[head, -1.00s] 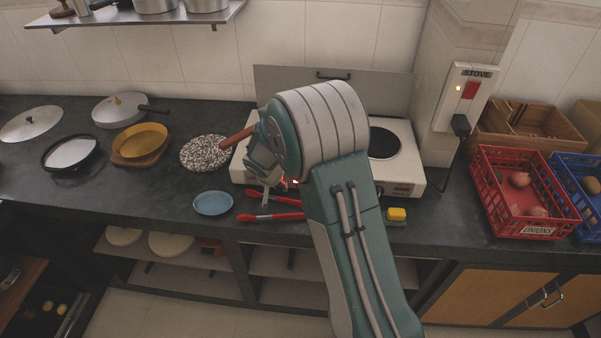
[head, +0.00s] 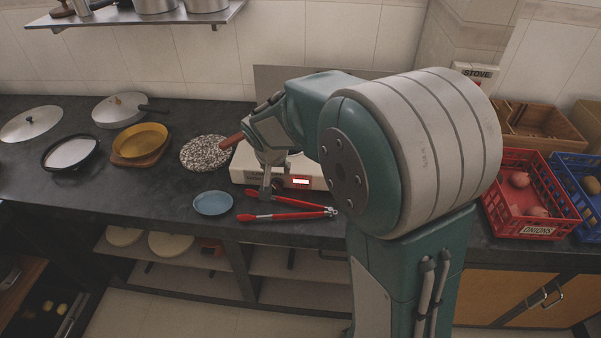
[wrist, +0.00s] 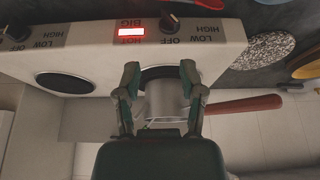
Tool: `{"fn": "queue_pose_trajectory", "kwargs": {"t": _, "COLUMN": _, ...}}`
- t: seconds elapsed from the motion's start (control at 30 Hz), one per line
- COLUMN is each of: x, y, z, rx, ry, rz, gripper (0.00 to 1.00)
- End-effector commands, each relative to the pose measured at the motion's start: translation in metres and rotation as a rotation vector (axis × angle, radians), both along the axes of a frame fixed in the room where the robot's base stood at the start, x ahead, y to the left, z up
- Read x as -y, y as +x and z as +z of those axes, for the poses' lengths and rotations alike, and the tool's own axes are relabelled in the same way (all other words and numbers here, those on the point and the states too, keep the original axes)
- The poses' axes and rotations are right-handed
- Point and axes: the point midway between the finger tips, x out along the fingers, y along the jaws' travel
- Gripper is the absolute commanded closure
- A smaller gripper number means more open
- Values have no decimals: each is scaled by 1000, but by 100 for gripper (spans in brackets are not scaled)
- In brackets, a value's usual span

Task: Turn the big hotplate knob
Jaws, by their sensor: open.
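The white hotplate (head: 250,174) stands on the dark counter, partly hidden by my arm. In the wrist view, its front panel (wrist: 90,42) appears upside down. A dark knob (wrist: 170,22) sits beside the BIG label and the lit HOT indicator (wrist: 131,32); its OFF mark is close by. A second dark knob (wrist: 18,33) is at the left edge. My gripper (wrist: 160,72) is open, with its fingertips apart and the nearer knob beyond them in the picture. In the head view, my gripper (head: 268,182) is at the hotplate's left front. Contact with the knob cannot be told.
A pot (wrist: 165,98) with a red handle (wrist: 245,105) shows past my fingers. Red tongs (head: 290,214) and a blue plate (head: 213,203) lie in front of the hotplate. A speckled round board (head: 203,153) is to its left. A red onion crate (head: 518,214) stands right.

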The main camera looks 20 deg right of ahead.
Motion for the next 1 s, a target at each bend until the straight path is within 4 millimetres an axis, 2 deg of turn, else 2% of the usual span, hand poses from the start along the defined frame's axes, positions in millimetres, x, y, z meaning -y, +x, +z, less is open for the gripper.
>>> {"fn": "queue_pose_trajectory", "kwargs": {"t": 0.23, "x": 7, "y": -29, "z": 32, "rx": 10, "ry": -5, "rz": 38, "gripper": 49}}
{"fn": "queue_pose_trajectory", "kwargs": {"t": 0.6, "x": 13, "y": -77, "z": 70, "rx": 19, "ry": -9, "rz": 104, "gripper": 49}}
{"fn": "queue_pose_trajectory", "kwargs": {"t": 0.8, "x": 16, "y": -103, "z": 85, "rx": 25, "ry": -10, "rz": 143, "gripper": 49}}
{"fn": "queue_pose_trajectory", "kwargs": {"t": 1.0, "x": 16, "y": -120, "z": 92, "rx": 27, "ry": -10, "rz": 168, "gripper": 49}}
